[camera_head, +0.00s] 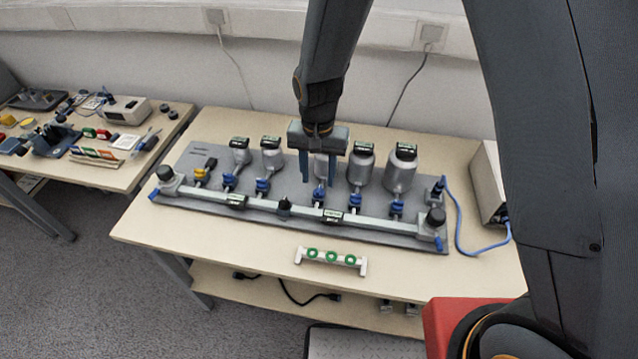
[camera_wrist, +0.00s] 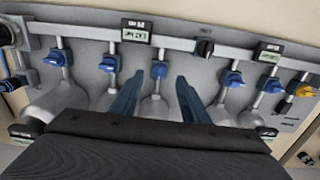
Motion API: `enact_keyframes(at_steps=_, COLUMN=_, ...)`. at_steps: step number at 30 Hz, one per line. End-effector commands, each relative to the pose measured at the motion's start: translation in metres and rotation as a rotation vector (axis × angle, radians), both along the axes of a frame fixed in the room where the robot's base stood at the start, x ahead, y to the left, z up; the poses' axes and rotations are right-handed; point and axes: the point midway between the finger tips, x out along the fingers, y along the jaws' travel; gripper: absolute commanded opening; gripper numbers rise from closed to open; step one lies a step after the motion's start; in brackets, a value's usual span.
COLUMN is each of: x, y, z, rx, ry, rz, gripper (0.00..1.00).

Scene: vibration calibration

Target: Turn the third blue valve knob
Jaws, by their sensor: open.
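A row of blue valve knobs sits on the grey board's pipes. The third blue valve knob (camera_head: 319,194) is the middle one, below a metal tank partly hidden by my gripper. My gripper (camera_head: 319,183) points down at it, open and empty. In the wrist view, the third knob (camera_wrist: 159,70) shows between and slightly beyond the two blue fingertips (camera_wrist: 160,77), with gaps on both sides. I cannot tell the exact height of the fingertips over the knob. The neighbouring blue knobs (camera_wrist: 109,63) and (camera_wrist: 232,78) stand outside the fingers.
A yellow knob (camera_head: 201,174) is at the board's left end. Metal tanks (camera_head: 401,170) stand behind the knobs, and a long pipe (camera_head: 270,205) runs in front. A white rack with green rings (camera_head: 331,258) lies at the table's front. A grey box (camera_head: 487,185) stands right.

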Motion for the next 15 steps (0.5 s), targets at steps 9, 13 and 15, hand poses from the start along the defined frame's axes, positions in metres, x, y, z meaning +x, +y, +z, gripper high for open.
enact_keyframes(at_steps=9, x=0.0, y=0.0, z=0.032, rx=0.001, ry=-0.001, rz=0.0, gripper=0.41)
enact_keyframes(at_steps=13, x=-0.001, y=0.0, z=0.035, rx=0.0, ry=0.001, rz=0.0, gripper=0.41)
enact_keyframes(at_steps=15, x=-0.001, y=0.0, z=0.035, rx=-0.001, ry=0.001, rz=0.0, gripper=0.41)
